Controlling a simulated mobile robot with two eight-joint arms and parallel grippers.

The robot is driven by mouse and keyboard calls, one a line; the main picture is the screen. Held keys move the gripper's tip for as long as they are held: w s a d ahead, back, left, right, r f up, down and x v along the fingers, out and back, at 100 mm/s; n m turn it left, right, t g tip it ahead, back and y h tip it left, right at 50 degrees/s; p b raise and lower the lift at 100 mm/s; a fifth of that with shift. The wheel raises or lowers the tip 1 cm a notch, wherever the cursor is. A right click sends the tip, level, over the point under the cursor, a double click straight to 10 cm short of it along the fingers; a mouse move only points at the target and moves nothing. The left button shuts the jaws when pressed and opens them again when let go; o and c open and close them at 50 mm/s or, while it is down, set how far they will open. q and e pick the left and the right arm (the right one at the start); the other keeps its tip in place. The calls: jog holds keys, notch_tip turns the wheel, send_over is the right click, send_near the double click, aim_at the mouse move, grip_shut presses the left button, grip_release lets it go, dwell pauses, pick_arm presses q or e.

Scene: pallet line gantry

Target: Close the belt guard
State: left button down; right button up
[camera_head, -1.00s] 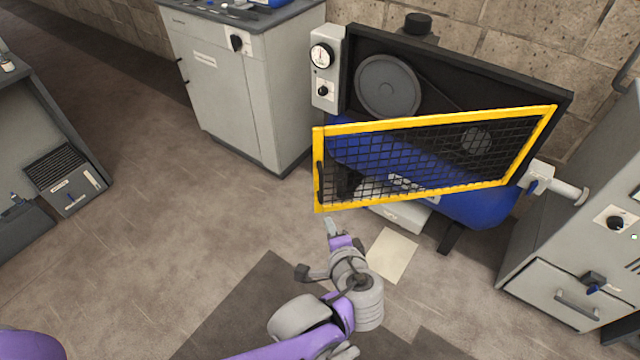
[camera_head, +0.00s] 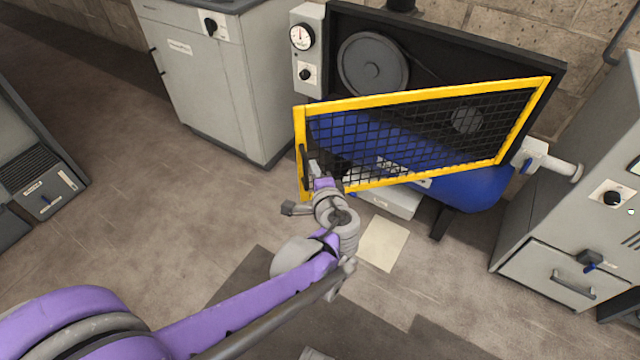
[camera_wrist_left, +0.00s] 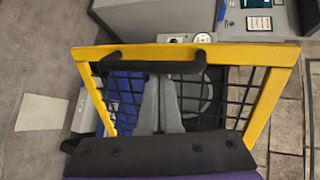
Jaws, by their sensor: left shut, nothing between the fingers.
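The belt guard (camera_head: 420,92) is a yellow frame with black mesh. It stands swung open at an angle, its left end away from the black belt housing (camera_head: 455,42) and its right end close to it. A black handle (camera_head: 305,168) sits on the guard's left edge; it also shows in the left wrist view (camera_wrist_left: 155,64). My left gripper (camera_head: 314,167) is shut and empty, right by the handle and the guard's lower left corner. In the left wrist view its fingers (camera_wrist_left: 160,80) reach up to the handle; I cannot tell whether they touch. My right gripper is not in view.
A large pulley (camera_head: 373,64) sits in the housing above a blue tank (camera_head: 470,190). A gauge box (camera_head: 308,50) is at the housing's left. Grey cabinets stand left (camera_head: 225,85) and right (camera_head: 555,270). The floor (camera_head: 180,210) at left is clear.

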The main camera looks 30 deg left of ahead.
pick_arm(q)
jog(key=shift+w+a, duration=0.45)
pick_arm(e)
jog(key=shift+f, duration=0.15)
